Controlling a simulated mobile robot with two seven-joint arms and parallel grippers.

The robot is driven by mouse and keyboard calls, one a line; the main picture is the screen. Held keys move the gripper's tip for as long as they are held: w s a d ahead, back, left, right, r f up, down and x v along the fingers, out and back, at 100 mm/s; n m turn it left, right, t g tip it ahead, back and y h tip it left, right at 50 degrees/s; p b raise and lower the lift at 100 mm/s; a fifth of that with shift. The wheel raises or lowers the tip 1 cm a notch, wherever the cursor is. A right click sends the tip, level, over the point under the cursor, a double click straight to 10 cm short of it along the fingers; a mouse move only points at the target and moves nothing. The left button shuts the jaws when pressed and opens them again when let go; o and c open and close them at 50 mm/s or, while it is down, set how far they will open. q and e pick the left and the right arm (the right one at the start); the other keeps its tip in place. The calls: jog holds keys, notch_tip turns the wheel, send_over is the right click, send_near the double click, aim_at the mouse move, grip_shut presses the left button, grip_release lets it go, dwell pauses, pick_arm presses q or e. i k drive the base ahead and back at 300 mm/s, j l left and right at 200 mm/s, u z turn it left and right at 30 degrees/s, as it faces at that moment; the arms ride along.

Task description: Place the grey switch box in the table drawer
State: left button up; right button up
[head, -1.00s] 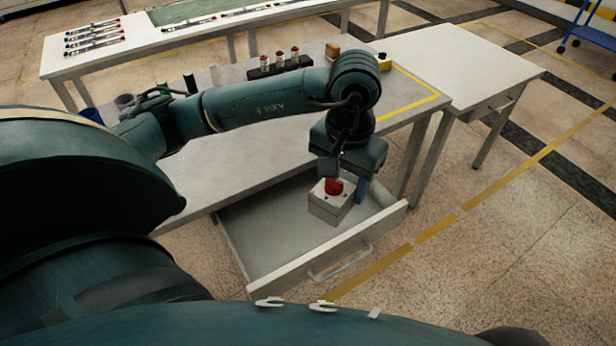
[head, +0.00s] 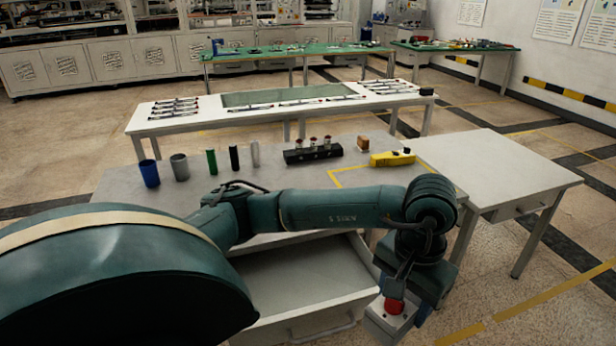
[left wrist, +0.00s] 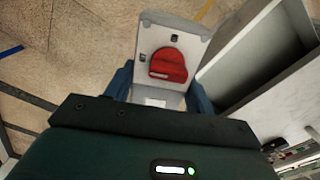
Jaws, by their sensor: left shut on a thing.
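The grey switch box (head: 379,321) has a red knob on top. It shows at the bottom right of the head view and in the left wrist view (left wrist: 183,40). My left gripper (head: 402,308) is shut on it, with a blue finger on each side in the wrist view. The table drawer (head: 300,287) is open under the grey table, and its visible floor is bare. In the head view the box appears just right of the drawer's front right corner. The wrist view shows floor behind the box and the drawer (left wrist: 238,60) to its right. My right gripper is not in view.
On the grey table (head: 120,185) stand a blue cup (head: 149,173), a grey cup (head: 180,167), several cylinders, a black rack (head: 312,154) and a yellow device (head: 392,159). A white side table (head: 500,170) adjoins at right. Open floor lies right of the drawer.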

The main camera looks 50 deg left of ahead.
aim_at(302, 284)
jog(key=l+u, duration=0.6)
jog(key=i+j+u, duration=0.1)
jog(key=i+u, duration=0.5)
jog(key=i, duration=0.35)
